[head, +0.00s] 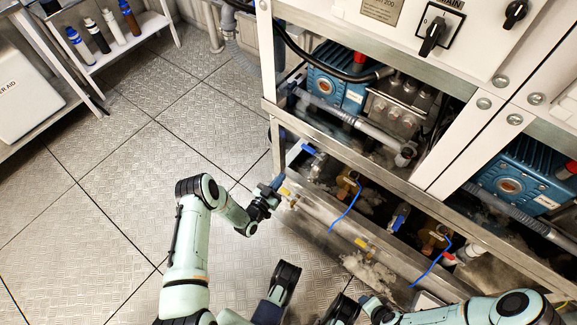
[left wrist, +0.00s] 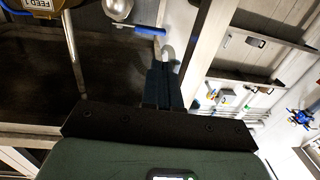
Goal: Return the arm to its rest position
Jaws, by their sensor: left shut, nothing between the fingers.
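My left arm reaches up from the bottom of the head view. Its dark left gripper (head: 277,186) is beside the front frame of the machine. The fingers are shut with nothing between them; in the left wrist view the closed fingers (left wrist: 164,85) point up in the picture. A blue valve handle (head: 297,151) is just beyond the fingertips in the head view. A blue handle (left wrist: 137,29) also shows near the fingertips in the left wrist view. I cannot tell whether they touch.
The machine's metal frame (head: 354,168) holds blue pumps (head: 338,88), pipes and valves close to my left gripper. Tiled floor (head: 115,165) at left is clear. A shelf (head: 125,45) with bottles stands at upper left.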

